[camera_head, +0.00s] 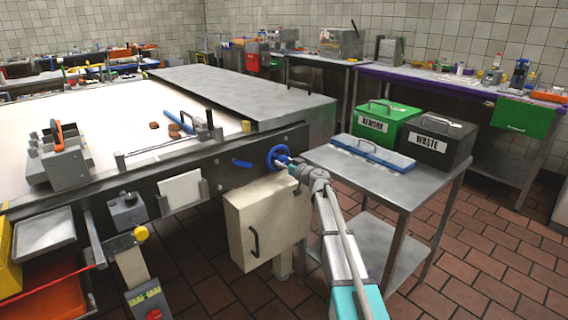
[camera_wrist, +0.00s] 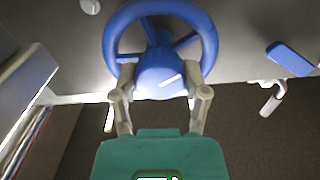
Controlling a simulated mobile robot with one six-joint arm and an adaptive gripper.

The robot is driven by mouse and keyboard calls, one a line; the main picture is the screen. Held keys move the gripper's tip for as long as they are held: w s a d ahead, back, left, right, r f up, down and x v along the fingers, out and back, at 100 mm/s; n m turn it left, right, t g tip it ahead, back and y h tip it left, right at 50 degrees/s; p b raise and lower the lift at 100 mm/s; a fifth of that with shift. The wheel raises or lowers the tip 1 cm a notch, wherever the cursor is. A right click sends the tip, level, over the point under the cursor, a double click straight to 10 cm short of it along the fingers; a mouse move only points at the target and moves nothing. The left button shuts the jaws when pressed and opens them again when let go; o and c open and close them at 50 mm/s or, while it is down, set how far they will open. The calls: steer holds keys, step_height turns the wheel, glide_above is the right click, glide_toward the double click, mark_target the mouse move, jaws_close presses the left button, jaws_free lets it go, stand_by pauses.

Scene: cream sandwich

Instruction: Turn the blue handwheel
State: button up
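The blue handwheel (camera_head: 279,157) is on the front side of the grey machine, above a cream box. In the wrist view its round rim, spokes and hub (camera_wrist: 160,72) fill the upper middle. My gripper (camera_head: 285,162) is at the wheel, facing it. In the wrist view the two fingers of my gripper (camera_wrist: 161,82) stand apart, one on each side of the hub, with their tips near the lower rim. The frames do not show whether the fingers press on the hub. In the head view my gripper hides part of the wheel.
A blue lever (camera_head: 242,163) is left of the wheel. The cream box (camera_head: 268,220) with a black handle is just below it. A metal side table (camera_head: 405,190) stands close on the right, bearing a green bin (camera_head: 388,125) and a black waste bin (camera_head: 438,145). Tiled floor is free at right.

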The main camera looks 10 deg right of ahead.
steer(key=c, duration=0.4)
steer(key=shift+m, duration=0.5)
